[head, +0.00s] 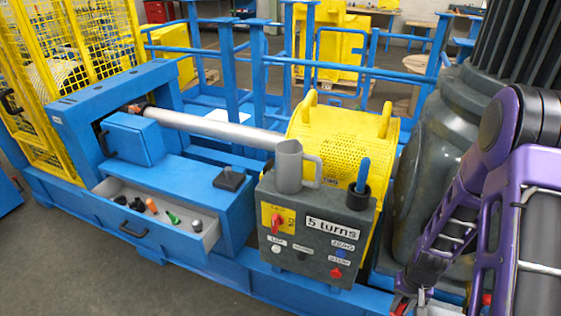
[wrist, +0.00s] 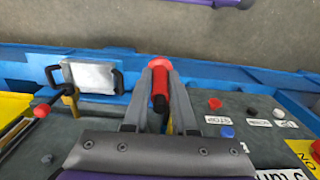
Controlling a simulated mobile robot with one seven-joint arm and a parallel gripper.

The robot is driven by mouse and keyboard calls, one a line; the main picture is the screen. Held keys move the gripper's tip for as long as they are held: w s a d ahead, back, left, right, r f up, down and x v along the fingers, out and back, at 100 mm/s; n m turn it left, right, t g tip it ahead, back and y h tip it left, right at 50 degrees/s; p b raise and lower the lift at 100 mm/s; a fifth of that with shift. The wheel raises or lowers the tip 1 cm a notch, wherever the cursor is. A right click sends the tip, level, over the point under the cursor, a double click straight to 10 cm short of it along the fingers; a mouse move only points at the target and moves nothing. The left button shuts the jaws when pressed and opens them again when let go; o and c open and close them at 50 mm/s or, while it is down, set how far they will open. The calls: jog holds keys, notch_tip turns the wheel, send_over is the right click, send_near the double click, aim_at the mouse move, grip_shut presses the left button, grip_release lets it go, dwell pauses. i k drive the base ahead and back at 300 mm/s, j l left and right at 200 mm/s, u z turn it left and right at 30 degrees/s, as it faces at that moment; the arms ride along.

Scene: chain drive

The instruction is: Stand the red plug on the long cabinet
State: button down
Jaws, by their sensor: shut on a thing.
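In the wrist view my gripper (wrist: 160,82) is shut on the red plug (wrist: 161,80). The plug has a wide red head at the far end and a dark part nearer the palm. In the head view my gripper is low at the right, mostly cut off by the bottom edge, and the plug cannot be made out surely. A long blue cabinet (head: 180,178) with an open drawer (head: 205,240) stands at the left, apart from my gripper. I cannot be sure that it is the long cabinet meant.
The drawer holds several small plugs, one green (head: 173,218). A black block (head: 229,178) sits on the cabinet. The grey control box (head: 315,228) bears a grey mug (head: 290,165) and a dark cup (head: 357,196) with a blue-handled tool. A yellow mesh drum guard (head: 340,135) stands behind.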

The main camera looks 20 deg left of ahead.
aim_at(174, 183)
jog(key=j, duration=0.5)
jog(key=i+j+u, duration=0.1)
jog(key=j, duration=0.9)
jog(key=i+j, duration=0.15)
jog(key=j, duration=0.35)
jog(key=j+u, duration=0.1)
jog(key=j, duration=0.45)
jog(key=i+j, duration=0.15)
jog(key=j, duration=0.3)
jog(key=i+j+u, duration=0.1)
jog(key=j, duration=0.4)
jog(key=i+j, duration=0.1)
jog(key=j, duration=0.4)
